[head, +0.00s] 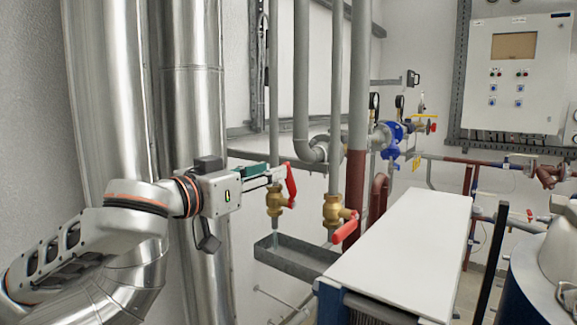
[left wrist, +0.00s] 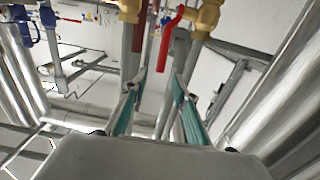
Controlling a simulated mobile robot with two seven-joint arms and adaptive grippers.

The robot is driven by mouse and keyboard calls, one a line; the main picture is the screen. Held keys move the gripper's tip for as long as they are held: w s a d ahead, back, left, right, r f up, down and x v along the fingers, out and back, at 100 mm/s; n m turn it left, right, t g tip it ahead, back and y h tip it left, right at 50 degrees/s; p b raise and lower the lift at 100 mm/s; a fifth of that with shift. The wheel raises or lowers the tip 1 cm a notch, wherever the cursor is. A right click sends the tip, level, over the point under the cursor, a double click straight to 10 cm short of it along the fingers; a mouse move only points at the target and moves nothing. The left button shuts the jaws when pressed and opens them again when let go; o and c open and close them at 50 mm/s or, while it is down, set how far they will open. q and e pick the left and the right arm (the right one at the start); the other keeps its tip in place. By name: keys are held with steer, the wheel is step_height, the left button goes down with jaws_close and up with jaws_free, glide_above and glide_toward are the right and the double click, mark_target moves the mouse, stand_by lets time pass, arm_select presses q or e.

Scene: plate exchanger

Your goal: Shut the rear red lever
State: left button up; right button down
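Two brass valves with red levers show in the head view. The left, seemingly farther one, which I take as the rear red lever (head: 291,184), stands upright beside its brass valve (head: 275,201). The other red lever (head: 345,230) slants down beside its brass valve (head: 334,211). My left gripper (head: 278,174) is at the upright lever, coming from the left. In the left wrist view its fingers (left wrist: 162,80) are apart, with a red lever (left wrist: 170,36) in line with the gap. Whether they touch it, I cannot tell. My right gripper is not in view.
A grey metal trough (head: 290,259) lies below the valves. A white-topped unit (head: 405,250) stands at front right. Vertical grey pipes (head: 303,80) rise close to the valves, and large shiny ducts (head: 195,110) stand behind my left arm.

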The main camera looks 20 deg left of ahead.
mark_target(288, 163)
arm_select(q)
steer(key=x, duration=0.7)
steer(key=shift+w+d+p, duration=0.1)
steer(key=shift+w+p, duration=0.2)
steer(key=shift+w, duration=0.05)
jaws_close()
